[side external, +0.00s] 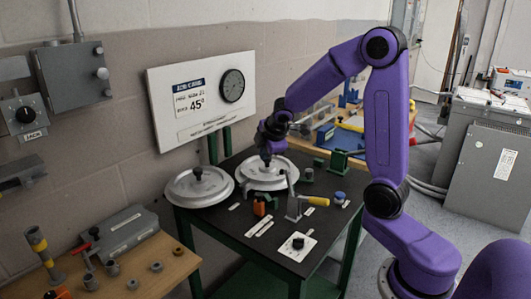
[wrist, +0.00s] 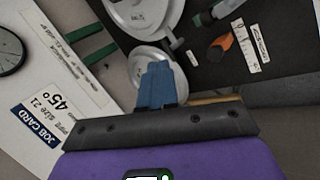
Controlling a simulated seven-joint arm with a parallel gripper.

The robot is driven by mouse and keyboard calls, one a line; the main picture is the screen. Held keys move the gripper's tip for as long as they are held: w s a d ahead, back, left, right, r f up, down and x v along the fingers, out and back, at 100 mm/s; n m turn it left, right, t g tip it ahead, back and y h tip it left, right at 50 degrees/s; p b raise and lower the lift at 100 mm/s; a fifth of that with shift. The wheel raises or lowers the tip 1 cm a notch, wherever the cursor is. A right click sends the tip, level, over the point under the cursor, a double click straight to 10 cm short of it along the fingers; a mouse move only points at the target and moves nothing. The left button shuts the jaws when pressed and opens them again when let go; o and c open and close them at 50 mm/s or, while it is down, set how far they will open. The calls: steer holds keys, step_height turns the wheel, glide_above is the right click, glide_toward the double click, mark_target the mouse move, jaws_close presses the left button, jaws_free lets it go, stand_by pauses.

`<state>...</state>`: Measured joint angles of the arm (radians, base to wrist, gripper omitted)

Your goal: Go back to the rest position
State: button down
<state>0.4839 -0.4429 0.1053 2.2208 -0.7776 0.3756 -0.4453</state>
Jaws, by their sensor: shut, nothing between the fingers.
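My gripper (side external: 266,160) is over the dark table, just above or at the knob of the right pale round disc (side external: 285,180); I cannot tell if it touches. In the wrist view, its blue fingers (wrist: 157,82) are together with nothing between them. They partly cover a pale disc (wrist: 140,65); another pale disc (wrist: 150,12) lies beyond it. In the side view, the left pale disc (side external: 185,192) sits at the table's left edge, with a dark knob at its centre. My arm is bent high and reaches in from the right.
A job card board (side external: 200,125) with a dial stands behind the discs. A toggle clamp with a yellow handle (side external: 316,201), an orange-red part (side external: 259,207) and a white plate with a black knob (side external: 297,246) are on the dark table. A wooden bench (side external: 150,250) with fittings stands left.

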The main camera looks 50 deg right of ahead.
steer(key=s+a+g+y, duration=0.2)
steer(key=s+a+y, duration=0.1)
steer(key=s+a, duration=1)
steer(key=s+a+g, duration=0.1)
steer(key=s+a, duration=0.1)
steer(key=s, duration=0.7)
steer(key=s+a+g, duration=0.2)
steer(key=s+a, duration=0.1)
steer(key=s, duration=0.7)
steer(key=shift+f+g+y, duration=0.3)
steer(key=shift+y, duration=0.1)
steer(key=shift+s, duration=0.1)
